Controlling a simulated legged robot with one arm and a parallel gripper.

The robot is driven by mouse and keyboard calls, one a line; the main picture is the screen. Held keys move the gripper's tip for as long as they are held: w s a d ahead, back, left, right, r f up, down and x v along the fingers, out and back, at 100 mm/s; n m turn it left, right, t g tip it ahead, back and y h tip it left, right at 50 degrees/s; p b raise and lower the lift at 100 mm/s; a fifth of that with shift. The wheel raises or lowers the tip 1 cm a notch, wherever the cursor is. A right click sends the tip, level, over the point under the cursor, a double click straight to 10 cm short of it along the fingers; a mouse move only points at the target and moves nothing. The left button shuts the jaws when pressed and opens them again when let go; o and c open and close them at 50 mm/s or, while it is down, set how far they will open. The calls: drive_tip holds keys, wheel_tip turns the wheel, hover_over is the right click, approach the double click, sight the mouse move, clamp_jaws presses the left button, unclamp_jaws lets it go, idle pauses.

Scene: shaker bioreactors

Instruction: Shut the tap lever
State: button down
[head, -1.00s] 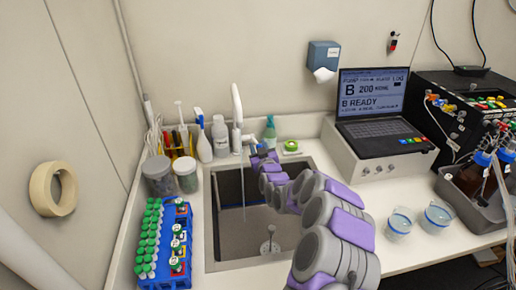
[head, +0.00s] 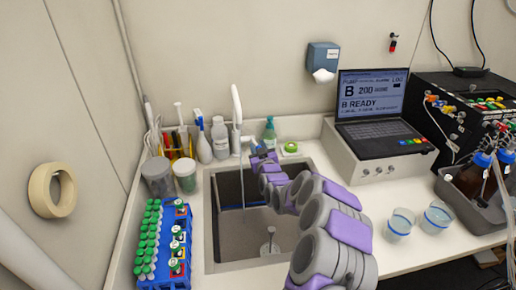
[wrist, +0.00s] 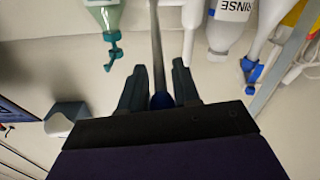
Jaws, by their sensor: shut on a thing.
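The white tap (head: 236,108) stands behind the sink (head: 212,262), and a thin stream runs from it down into the basin. My gripper (head: 255,150) is at the right side of the tap's base, by the tap lever. In the wrist view my gripper (wrist: 159,78) has its two dark fingers on either side of a grey rod with a blue part (wrist: 162,100), which looks like the lever. The fingers are shut on it. The lever's far end and exact angle are hard to make out.
White bottles (head: 220,138) and lidded jars (head: 158,180) stand left. A blue tube rack (head: 172,277) is front left, a laptop (head: 372,105) at right.

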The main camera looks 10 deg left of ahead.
drive_tip(key=shift+w+r+g+p, duration=0.2)
drive_tip(key=shift+r+g+p, duration=0.1)
drive_tip(key=shift+r+p, duration=0.4)
drive_tip(key=shift+w+a+r+g+h+p, duration=0.2)
drive_tip(key=shift+w+r+g+h+p, duration=0.15)
drive_tip(key=shift+r+g+p, duration=0.3)
drive_tip(key=c, duration=1.1)
unclamp_jaws()
drive_tip(key=shift+w, duration=0.1)
drive_tip(key=shift+c, duration=0.2)
drive_tip(key=shift+a, duration=0.15)
drive_tip(key=shift+s+d, duration=0.3)
drive_tip(key=shift+s, duration=0.15)
drive_tip(key=p+v, duration=0.3)
drive_tip(key=v, duration=1.3)
drive_tip(key=shift+s, duration=0.2)
